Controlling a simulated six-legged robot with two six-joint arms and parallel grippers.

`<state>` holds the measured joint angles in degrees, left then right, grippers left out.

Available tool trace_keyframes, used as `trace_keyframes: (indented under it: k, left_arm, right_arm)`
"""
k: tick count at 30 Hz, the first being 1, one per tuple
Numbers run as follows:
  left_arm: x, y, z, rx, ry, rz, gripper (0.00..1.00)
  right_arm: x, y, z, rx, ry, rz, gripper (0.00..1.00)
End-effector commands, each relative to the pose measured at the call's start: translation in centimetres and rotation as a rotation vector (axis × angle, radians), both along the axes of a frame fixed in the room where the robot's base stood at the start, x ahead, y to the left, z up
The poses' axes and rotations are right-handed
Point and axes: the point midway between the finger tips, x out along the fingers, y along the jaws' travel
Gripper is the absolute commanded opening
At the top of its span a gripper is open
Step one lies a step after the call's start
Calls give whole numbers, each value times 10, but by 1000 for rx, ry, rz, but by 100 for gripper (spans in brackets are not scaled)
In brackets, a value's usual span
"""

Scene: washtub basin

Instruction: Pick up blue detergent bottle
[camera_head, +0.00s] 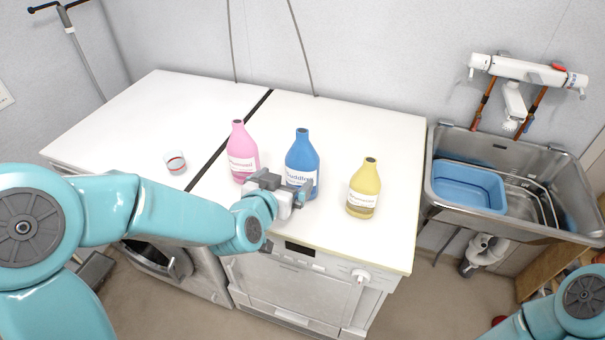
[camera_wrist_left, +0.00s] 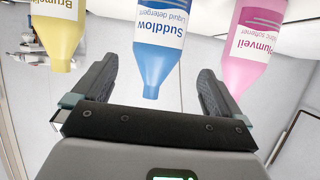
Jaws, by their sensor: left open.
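The blue detergent bottle (camera_head: 302,152) stands upright on the white machine top, between a pink bottle (camera_head: 242,150) and a yellow bottle (camera_head: 365,182). My left gripper (camera_head: 284,188) is at the front of the blue bottle, low on its body, and partly hides its base. In the left wrist view, which is upside down, the blue bottle (camera_wrist_left: 157,62) shows between the two spread fingers of the gripper (camera_wrist_left: 158,75). The fingers are open, and I see no clear contact with the bottle. My right gripper is out of view.
The pink bottle (camera_wrist_left: 252,45) and yellow bottle (camera_wrist_left: 62,30) flank the fingers closely in the wrist view. A small white cup with a red band (camera_head: 175,162) is at left. A steel sink (camera_head: 470,145) with a blue basin (camera_head: 468,187) is at right. The back worktop is clear.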

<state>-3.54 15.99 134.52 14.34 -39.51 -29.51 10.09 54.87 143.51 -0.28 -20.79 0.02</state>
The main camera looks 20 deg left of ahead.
Motion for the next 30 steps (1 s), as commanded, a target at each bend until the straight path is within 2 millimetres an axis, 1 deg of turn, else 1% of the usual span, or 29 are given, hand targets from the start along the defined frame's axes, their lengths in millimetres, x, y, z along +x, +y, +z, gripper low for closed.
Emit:
trace_keyframes:
  k: [1, 3, 6, 8, 14, 19, 21, 23, 26, 30]
  left_arm:
    - [12, 0, -5, 0, 4, 1, 100]
    - [27, -1, -11, 0, 3, 1, 100]
    - [45, -1, -18, -1, 3, 2, 100]
    - [53, -2, -21, -1, 3, 2, 100]
    - [67, -2, -27, -1, 3, 0, 100]
    - [91, -6, -34, -2, 5, 1, 100]
    - [101, -6, -39, -2, 4, 1, 100]
    - [107, -6, -42, -1, 4, 0, 100]
    - [111, -6, -45, -1, 3, 0, 100]
    - [111, -6, -45, -1, 3, 0, 100]
  right_arm:
    - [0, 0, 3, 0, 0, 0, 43]
    - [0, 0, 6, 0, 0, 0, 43]
    - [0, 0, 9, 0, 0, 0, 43]
    - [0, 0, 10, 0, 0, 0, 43]
    - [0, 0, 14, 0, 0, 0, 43]
    - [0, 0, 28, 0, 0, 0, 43]
    - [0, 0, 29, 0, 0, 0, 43]
    - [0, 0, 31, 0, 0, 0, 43]
    - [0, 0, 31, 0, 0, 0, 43]
    - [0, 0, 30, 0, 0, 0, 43]
